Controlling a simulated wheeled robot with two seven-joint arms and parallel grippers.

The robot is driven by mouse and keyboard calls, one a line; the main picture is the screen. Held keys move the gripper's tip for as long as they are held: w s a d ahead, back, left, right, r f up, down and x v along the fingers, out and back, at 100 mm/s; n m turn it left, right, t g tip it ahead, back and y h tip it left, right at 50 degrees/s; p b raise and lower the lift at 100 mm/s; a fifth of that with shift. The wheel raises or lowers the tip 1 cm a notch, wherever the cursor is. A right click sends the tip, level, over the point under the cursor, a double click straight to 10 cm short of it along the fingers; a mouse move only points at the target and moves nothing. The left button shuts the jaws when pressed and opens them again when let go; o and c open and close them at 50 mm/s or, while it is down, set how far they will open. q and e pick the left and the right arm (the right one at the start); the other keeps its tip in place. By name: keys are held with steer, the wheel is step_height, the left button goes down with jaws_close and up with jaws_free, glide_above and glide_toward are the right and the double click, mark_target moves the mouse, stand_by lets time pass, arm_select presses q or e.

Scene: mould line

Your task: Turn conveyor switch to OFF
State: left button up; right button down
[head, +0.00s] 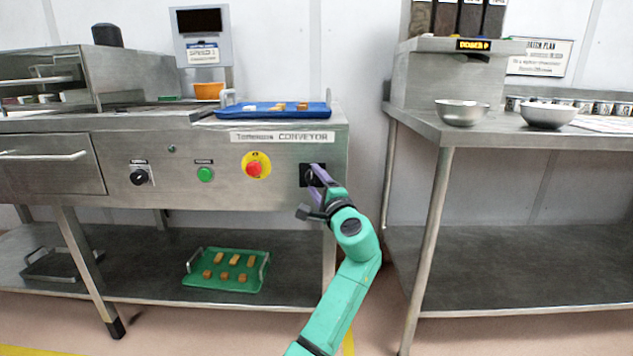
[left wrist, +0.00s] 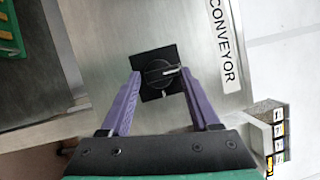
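The conveyor switch is a black rotary knob on a square black plate (head: 306,175) at the right end of the steel conveyor front. It shows larger in the left wrist view (left wrist: 158,72), where the white line on the knob points right. A small white mark sits below the knob there; I cannot read any lettering. My left gripper (head: 318,172) is at the switch and hides part of it in the head view. In the left wrist view its two purple fingers (left wrist: 160,77) are spread on either side of the knob, with nothing held. My right gripper is not in view.
Left of the switch are a red emergency button (head: 255,169), a green button (head: 205,174) and another black knob (head: 139,177). A blue tray (head: 260,110) lies on top. A steel table (head: 440,127) with bowls stands right, across a gap.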

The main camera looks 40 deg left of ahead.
arm_select(q)
steer(key=shift+o, duration=0.7)
steer(key=shift+a+f, duration=0.1)
steer(key=shift+f, duration=0.3)
steer(key=shift+r, duration=0.1)
steer(key=shift+r, duration=0.1)
steer(key=shift+s+d, duration=0.1)
steer(key=shift+d, duration=0.15)
steer(key=p+v, duration=0.2)
steer(key=v, duration=1.2)
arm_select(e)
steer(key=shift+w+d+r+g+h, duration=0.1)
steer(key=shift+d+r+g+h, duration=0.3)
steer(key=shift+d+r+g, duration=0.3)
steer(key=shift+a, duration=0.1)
